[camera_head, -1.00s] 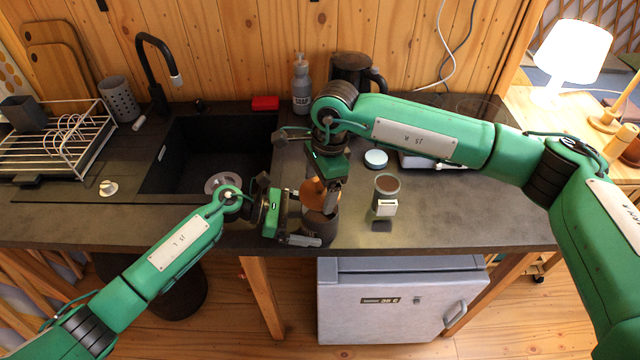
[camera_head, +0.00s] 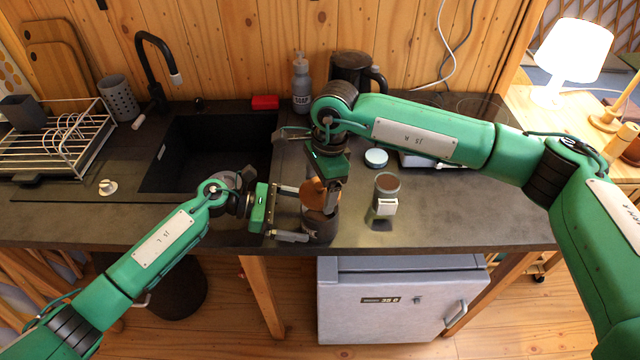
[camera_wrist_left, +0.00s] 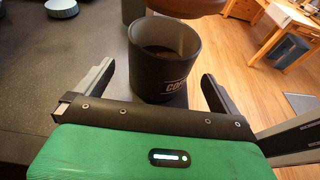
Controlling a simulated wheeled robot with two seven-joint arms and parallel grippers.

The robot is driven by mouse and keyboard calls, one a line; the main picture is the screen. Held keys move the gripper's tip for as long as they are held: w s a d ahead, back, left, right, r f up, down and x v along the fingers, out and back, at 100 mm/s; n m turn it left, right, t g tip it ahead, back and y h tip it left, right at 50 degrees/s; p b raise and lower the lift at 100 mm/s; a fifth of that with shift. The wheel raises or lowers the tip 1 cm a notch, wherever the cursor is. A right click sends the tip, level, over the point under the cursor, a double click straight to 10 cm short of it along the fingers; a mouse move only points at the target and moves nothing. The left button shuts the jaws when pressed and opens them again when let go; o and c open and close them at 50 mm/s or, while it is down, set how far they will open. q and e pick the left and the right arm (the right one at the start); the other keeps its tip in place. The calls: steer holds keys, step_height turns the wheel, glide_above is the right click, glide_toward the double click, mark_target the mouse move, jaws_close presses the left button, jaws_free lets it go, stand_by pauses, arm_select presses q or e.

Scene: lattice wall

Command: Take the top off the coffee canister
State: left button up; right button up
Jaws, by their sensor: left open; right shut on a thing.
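The coffee canister (camera_head: 320,229) is a dark cylinder near the counter's front edge. In the left wrist view the canister (camera_wrist_left: 163,55) stands with its mouth uncovered and its lettering partly visible. Its brown lid (camera_head: 317,192) is held by my right gripper (camera_head: 325,186), which is shut on it above the canister. Part of the lid (camera_wrist_left: 187,6) shows at the top of the left wrist view, apart from the rim. My left gripper (camera_head: 298,213) is open, left of the canister, its fingers pointing towards it. In its wrist view the fingers (camera_wrist_left: 158,72) lie either side of the canister's lower part, without visible contact.
A jar (camera_head: 386,190) with a white label stands right of the canister. Behind are a small round item (camera_head: 376,158), a soap bottle (camera_head: 301,85) and a dark kettle (camera_head: 352,70). The sink (camera_head: 210,145) lies to the left. The counter right of the jar is clear.

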arm_select(q)
steer(key=v, duration=1.1)
steer(key=shift+a+r, duration=0.1)
steer(key=shift+a, duration=0.2)
